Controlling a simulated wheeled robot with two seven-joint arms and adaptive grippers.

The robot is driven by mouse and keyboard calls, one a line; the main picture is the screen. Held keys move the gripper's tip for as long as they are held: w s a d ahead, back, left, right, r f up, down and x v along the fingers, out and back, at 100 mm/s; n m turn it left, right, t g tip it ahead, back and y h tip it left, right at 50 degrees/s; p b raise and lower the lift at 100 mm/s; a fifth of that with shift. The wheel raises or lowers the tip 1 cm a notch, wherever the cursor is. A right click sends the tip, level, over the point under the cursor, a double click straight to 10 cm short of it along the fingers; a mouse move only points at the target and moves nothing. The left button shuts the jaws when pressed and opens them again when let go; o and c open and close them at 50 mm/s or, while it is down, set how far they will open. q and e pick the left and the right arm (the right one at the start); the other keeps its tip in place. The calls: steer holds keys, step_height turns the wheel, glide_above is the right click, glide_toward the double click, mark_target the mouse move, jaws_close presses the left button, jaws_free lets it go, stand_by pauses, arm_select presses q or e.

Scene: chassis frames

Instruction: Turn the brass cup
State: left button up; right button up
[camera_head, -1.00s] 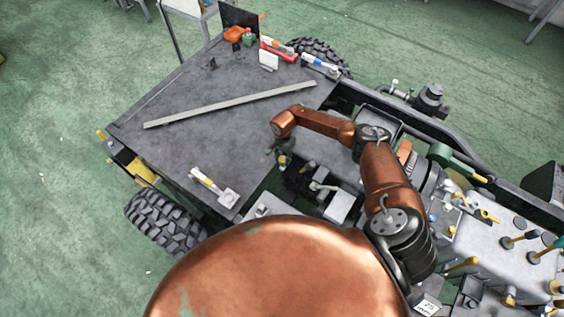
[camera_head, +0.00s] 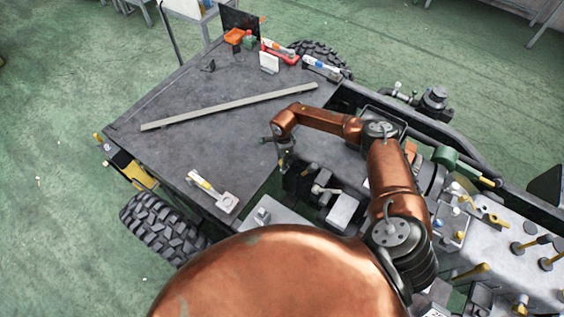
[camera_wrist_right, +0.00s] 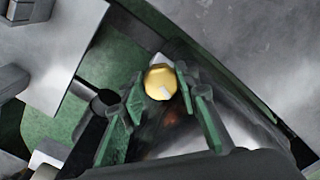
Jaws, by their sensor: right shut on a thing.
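The brass cup (camera_wrist_right: 160,83) shows in the right wrist view as a round, shiny gold piece with a small pale mark on its lower edge. My right gripper (camera_wrist_right: 158,80) has its two green fingers on either side of the cup and is shut on it. In the head view my right gripper (camera_head: 284,156) points down at the inner edge of the grey deck, below the copper forearm. The cup is too small there to make out clearly. My left gripper is not in view.
The grey flat deck (camera_head: 190,125) carries a long pale bar (camera_head: 230,106). A white-handled tool (camera_head: 212,190) lies near its front edge. Red and white items (camera_head: 278,52) stand at the back. Chassis blocks (camera_head: 342,208) and levers (camera_head: 526,240) crowd the right side.

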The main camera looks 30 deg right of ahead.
steer(key=shift+s+d+f+m, duration=0.15)
steer(key=shift+s+d+m, duration=0.05)
steer(key=shift+m, duration=0.1)
steer(key=o, duration=1)
steer(key=shift+c, duration=0.2)
steer(key=shift+o, duration=1)
steer(key=shift+w+r, duration=0.1)
steer(key=shift+r, duration=0.1)
steer(key=shift+w, duration=0.1)
steer(key=shift+w+r, duration=0.15)
steer(key=shift+r, duration=0.45)
step_height(320, 180, up, 6)
steer(key=shift+f, duration=0.15)
steer(key=shift+s+a+r, duration=0.15)
steer(key=shift+s+r, duration=0.1)
steer(key=shift+r, duration=0.25)
